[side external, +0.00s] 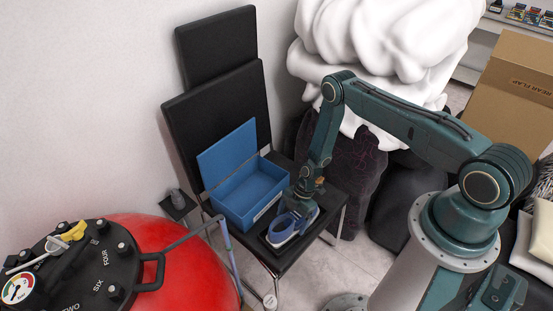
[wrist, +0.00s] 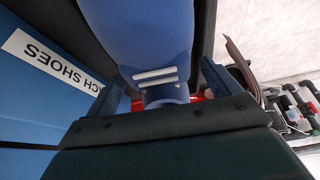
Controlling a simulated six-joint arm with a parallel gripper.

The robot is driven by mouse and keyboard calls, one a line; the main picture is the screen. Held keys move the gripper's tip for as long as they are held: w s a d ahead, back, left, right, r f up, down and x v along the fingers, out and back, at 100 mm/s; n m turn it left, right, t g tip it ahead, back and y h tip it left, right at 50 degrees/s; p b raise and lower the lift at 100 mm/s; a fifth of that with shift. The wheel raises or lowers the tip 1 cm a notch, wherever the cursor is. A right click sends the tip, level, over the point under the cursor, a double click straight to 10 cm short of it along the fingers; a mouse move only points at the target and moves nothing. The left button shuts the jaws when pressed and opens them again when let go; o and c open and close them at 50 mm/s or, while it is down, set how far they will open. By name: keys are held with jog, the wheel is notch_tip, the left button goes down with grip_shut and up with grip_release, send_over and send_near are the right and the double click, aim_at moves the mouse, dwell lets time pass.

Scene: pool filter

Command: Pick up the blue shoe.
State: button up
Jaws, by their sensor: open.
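The blue shoe (side external: 282,233), blue with white parts, lies in a black tray (side external: 291,245) on the black chair seat. My gripper (side external: 298,210) is open and low over the shoe, hiding part of it in the side view. In the wrist view the blue shoe (wrist: 148,40) fills the top middle, with two white stripes near its end. The fingers of my gripper (wrist: 164,88) stand apart, one on each side of that end. I cannot tell whether either finger touches it.
An open blue box (side external: 240,207) stands on the chair just left of the tray; its label, partly cut off, reads "ACH SHOES" in the wrist view (wrist: 45,58). The chair back (side external: 215,110) rises behind. A red tank (side external: 185,270) is at lower left. Dark bags (side external: 355,175) stand right.

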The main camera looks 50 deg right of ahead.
jog(key=c, duration=1.1)
jog(key=shift+r, duration=0.15)
jog(key=shift+c, duration=0.2)
notch_tip(320, 180, up, 20)
dwell(0.7)
